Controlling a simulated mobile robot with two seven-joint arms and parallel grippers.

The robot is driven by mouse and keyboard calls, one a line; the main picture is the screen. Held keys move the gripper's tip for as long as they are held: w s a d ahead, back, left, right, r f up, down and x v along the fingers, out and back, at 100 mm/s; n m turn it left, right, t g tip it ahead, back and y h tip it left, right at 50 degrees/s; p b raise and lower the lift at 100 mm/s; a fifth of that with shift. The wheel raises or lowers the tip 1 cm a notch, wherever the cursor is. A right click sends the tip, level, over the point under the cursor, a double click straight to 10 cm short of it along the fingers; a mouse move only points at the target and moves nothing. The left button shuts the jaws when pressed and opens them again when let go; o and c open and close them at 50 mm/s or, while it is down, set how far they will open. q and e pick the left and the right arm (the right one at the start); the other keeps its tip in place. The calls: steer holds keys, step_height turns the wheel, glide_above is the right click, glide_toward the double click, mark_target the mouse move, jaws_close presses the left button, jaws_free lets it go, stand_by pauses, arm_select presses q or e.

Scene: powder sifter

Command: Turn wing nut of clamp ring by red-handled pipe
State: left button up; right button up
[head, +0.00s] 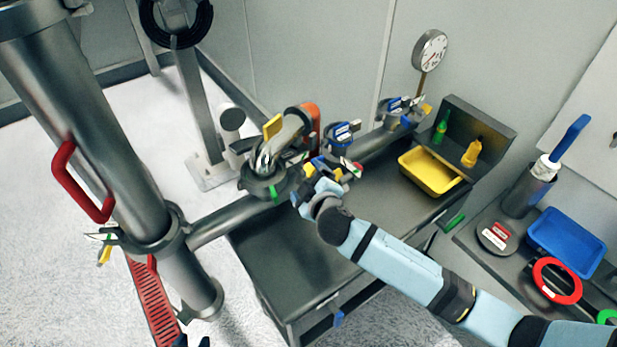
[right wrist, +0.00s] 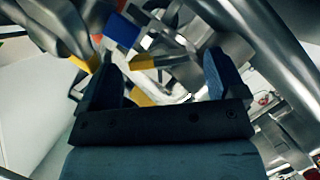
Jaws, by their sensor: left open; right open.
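The red-handled pipe (head: 112,160) is a thick steel column at the left of the head view, with a red handle (head: 80,182) on its side. A clamp ring (head: 172,238) goes around its lower part. My right gripper (head: 310,190) is open beside the middle fittings, well right of the pipe. The right wrist view shows its spread fingers (right wrist: 160,78) before yellow-tipped metal parts.
A horizontal pipe (head: 222,220) runs from the column to a valve fitting (head: 262,182) above a dark bench (head: 275,255). A yellow tray (head: 428,172) and blue tray (head: 566,243) lie to the right. A red ladder-like rail (head: 152,300) stands below the column. Floor left of the column is clear.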

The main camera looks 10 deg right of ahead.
steer(key=shift+w+f, duration=0.15)
steer(key=shift+w, duration=0.3)
steer(key=c, duration=0.9)
